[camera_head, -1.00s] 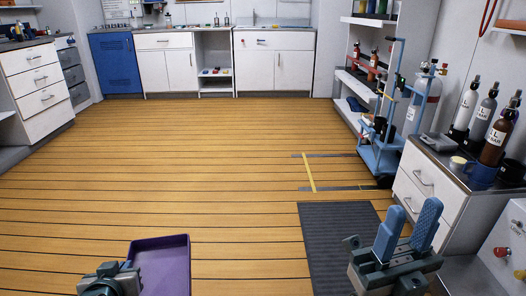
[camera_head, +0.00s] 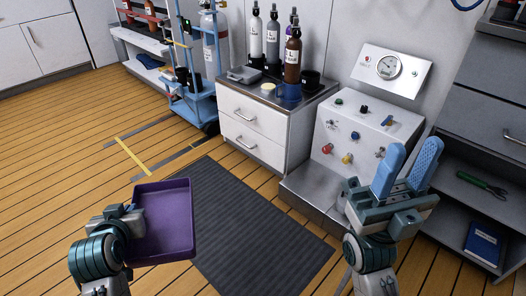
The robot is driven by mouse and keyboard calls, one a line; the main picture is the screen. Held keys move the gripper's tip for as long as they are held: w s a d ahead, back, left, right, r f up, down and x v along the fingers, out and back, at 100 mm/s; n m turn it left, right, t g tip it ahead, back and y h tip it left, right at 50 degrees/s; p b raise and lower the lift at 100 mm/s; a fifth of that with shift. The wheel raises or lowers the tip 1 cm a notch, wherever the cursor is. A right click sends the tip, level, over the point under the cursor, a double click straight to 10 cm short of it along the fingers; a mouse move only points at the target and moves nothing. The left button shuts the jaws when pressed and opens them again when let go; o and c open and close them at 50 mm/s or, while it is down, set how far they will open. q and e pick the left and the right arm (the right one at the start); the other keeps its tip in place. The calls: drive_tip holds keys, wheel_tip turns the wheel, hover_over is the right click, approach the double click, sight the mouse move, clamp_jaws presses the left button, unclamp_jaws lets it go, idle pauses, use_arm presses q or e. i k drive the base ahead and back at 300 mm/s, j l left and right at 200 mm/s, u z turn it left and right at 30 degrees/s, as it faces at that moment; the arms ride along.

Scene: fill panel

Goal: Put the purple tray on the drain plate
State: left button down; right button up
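The purple tray (camera_head: 165,222) is held level at the lower left, over the floor and the left edge of the dark mat. My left gripper (camera_head: 133,213) is at the tray's left edge and appears shut on it; its fingertips are mostly hidden. A bare grey metal ledge (camera_head: 308,205) juts out low at the foot of the panel with knobs; it looks like the drain plate. It is to the right of the tray, beyond the mat. My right gripper (camera_head: 406,170) is raised at the right, its blue fingers apart and empty. It hides part of the panel's right side.
The fill panel (camera_head: 352,140) has coloured knobs and a gauge (camera_head: 389,67) above. A white drawer cabinet (camera_head: 262,122) with bottles stands left of it, a blue cart (camera_head: 195,105) farther back. Dark shelves (camera_head: 482,190) stand at right. The ribbed mat (camera_head: 245,225) is clear.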

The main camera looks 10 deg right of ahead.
sight(313, 192)
drive_tip(key=i+j+z, duration=0.1)
drive_tip(key=z, duration=0.35)
drive_tip(key=i+j+z, duration=0.15)
drive_tip(key=z, duration=0.3)
drive_tip(key=i+j+z, duration=0.15)
drive_tip(key=z, duration=0.35)
drive_tip(key=i+j+z, duration=0.1)
drive_tip(key=j+z, duration=0.2)
drive_tip(key=z, duration=0.15)
drive_tip(key=i+l+z, duration=0.25)
drive_tip(key=i, duration=0.15)
